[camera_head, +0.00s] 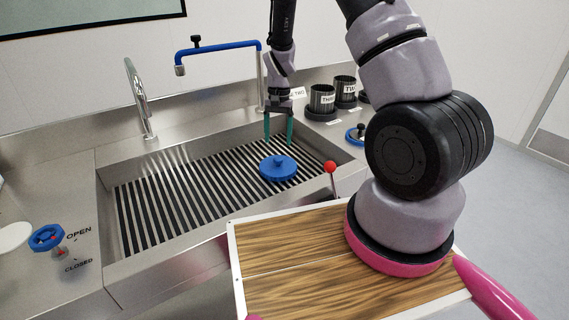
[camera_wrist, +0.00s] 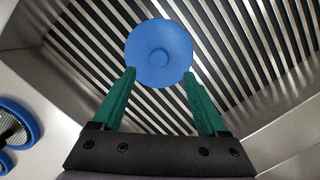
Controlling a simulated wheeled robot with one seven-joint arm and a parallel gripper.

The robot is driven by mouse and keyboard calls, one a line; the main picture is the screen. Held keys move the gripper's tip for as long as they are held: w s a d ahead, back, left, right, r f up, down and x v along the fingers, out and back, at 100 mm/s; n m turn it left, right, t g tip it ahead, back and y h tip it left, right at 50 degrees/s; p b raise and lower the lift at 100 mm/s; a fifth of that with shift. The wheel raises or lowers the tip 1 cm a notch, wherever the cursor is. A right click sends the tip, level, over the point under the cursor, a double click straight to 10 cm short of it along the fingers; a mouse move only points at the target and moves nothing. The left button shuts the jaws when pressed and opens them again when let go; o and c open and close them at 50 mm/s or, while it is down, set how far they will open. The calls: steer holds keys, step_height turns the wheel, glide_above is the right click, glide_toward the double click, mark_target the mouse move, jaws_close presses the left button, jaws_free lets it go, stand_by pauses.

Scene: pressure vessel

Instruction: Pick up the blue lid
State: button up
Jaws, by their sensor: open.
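The blue lid (camera_head: 278,168) is a round disc with a small knob on top. It lies on the slatted grate of the sink, toward the right side. My gripper (camera_head: 279,140) hangs above the lid with its green fingers pointing down, open and empty. In the wrist view the lid (camera_wrist: 160,54) sits at top centre, its knob facing the camera. The two fingertips of my gripper (camera_wrist: 159,72) are apart and overlap the lid's near edge in that view. A gap shows between fingers and lid in the head view.
The grate (camera_head: 160,210) fills the sink basin, with raised steel walls around it. A blue pipe (camera_head: 220,46) and a chrome tap (camera_head: 140,95) stand behind. Dark cups (camera_head: 322,98) are on the right ledge. A red-knobbed lever (camera_head: 330,167) rises at the sink's front right.

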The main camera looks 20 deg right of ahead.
mark_target(278, 158)
steer(key=f, duration=0.4)
steer(key=s+f, duration=0.1)
steer(key=f, duration=0.2)
steer(key=shift+a+f, duration=0.1)
steer(key=shift+a, duration=0.05)
jaws_close()
